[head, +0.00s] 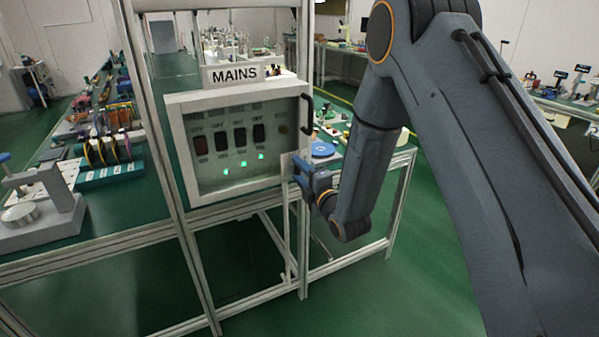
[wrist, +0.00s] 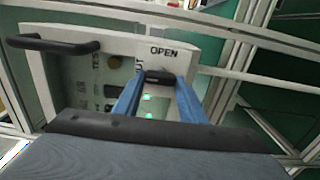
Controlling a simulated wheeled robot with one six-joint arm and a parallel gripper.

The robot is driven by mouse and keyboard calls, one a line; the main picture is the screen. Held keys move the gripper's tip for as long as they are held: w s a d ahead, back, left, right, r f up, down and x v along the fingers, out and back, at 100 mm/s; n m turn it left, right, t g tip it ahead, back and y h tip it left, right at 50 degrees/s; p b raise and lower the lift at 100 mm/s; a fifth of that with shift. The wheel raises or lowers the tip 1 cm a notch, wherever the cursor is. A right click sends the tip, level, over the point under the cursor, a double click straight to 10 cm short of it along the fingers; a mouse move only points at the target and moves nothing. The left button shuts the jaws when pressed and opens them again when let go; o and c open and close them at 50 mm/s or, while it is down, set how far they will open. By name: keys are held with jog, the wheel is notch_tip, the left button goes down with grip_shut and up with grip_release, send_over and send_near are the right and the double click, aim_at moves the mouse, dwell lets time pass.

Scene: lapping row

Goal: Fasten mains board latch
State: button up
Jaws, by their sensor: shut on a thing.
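The mains board (head: 240,140) is a pale box on a metal frame, under a sign reading MAINS (head: 235,75). Its front has a clear window with several dark switches and green lights behind it. A black handle (head: 306,114) is on its right edge and also shows in the wrist view (wrist: 52,44). My gripper (head: 299,172) is at the lower right edge of the board. In the wrist view its blue fingers (wrist: 158,85) are shut on a small black latch (wrist: 159,76), just below the word OPEN. The fingers hide part of the latch.
A green bench (head: 120,215) with tools and racks runs along the left. A grey press-like device (head: 45,205) stands at its near end. A metal frame post (head: 160,150) rises beside the board. Open green floor (head: 400,290) lies below and to the right.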

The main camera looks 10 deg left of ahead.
jog(key=o, duration=1.1)
jog(key=shift+c, duration=0.2)
jog(key=b+v, duration=0.1)
jog(key=v, duration=0.6)
jog(key=shift+s+d, duration=0.2)
jog(key=shift+s, duration=0.2)
jog(key=s+d+f+m+g+h, duration=0.2)
jog(key=d+m+g+h, duration=0.15)
jog(key=d+m, duration=0.35)
jog(key=s+d+f+m+g+h, duration=0.1)
jog(key=s+d+m+g+h, duration=0.15)
jog(key=d+m+h, duration=0.5)
jog(key=s+d+r+m+g, duration=0.1)
jog(key=s+d+m+g, duration=0.3)
jog(key=s, duration=0.7)
jog(key=s+d+r+m+g, duration=0.1)
jog(key=s+d+m+g, duration=0.3)
jog(key=s, duration=0.8)
jog(key=d+m, duration=0.2)
jog(key=shift+s+d+r+m+g+y, duration=0.25)
jog(key=shift+s+d+m+g+y, duration=0.05)
jog(key=shift+s+d+m, duration=0.05)
